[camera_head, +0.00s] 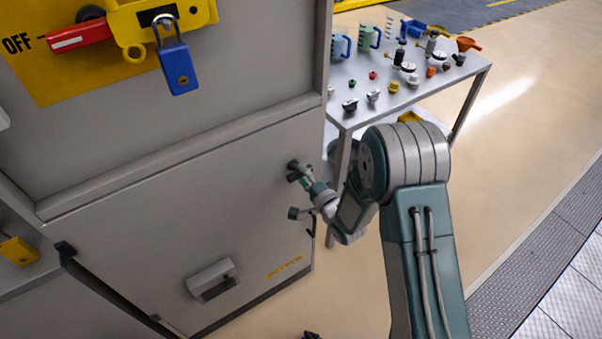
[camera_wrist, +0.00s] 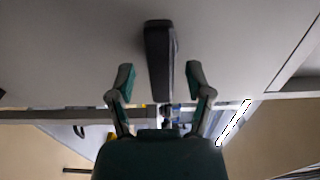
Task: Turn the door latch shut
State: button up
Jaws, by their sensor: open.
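The door latch (camera_wrist: 160,50) is a dark bar handle on the grey cabinet door (camera_head: 170,220). In the wrist view it stands upright in the picture, between the two fingers of my gripper (camera_wrist: 160,77), with a gap on each side. My gripper is open and holds nothing. In the head view my gripper (camera_head: 297,190) is at the right edge of the door, one finger above the other. The latch is hard to tell apart from the dark fingertips there. The door looks flush with the cabinet front.
Above the door are a red OFF handle (camera_head: 80,35) and a blue padlock (camera_head: 178,68). A grey pull (camera_head: 212,280) sits low on the door. Behind my arm, a table (camera_head: 425,93) holds jugs, caps and gauges. The floor to the right is clear.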

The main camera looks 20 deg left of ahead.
jog(key=shift+w+a, duration=0.3)
jog(key=shift+a, duration=0.35)
jog(key=shift+d, duration=0.1)
grip_shut()
jog(key=shift+f, duration=0.1)
